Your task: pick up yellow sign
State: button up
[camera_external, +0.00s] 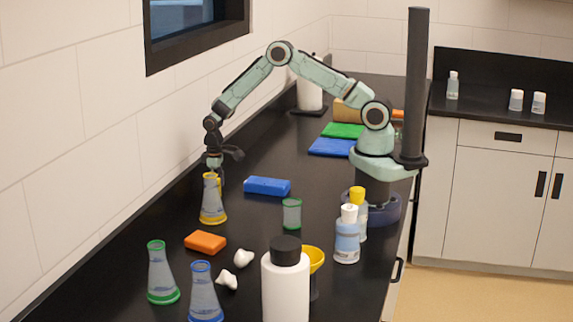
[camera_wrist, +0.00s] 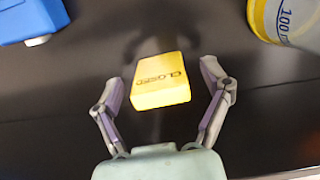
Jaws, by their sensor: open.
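The yellow sign (camera_wrist: 160,82) is a small block with the word CLOSED on it. In the wrist view it sits on the black counter, between the two spread fingers of my gripper (camera_wrist: 165,85). There are gaps on both sides, and no finger clearly touches it. In the external view my gripper (camera_external: 217,172) points down beside the top of the yellow-rimmed flask (camera_external: 212,205). The sign cannot be made out clearly there. My gripper is open and empty.
The flask's yellow edge (camera_wrist: 268,20) is close, at upper right in the wrist view. A blue block (camera_external: 267,187) lies right of my gripper, and an orange block (camera_external: 205,242) lies nearer the camera. Other flasks and bottles (camera_external: 347,240) stand in front. The wall borders the left.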

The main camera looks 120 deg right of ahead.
jog(key=shift+f, duration=0.25)
jog(key=c, duration=1)
jog(key=shift+c, duration=0.2)
jog(key=shift+r, duration=0.1)
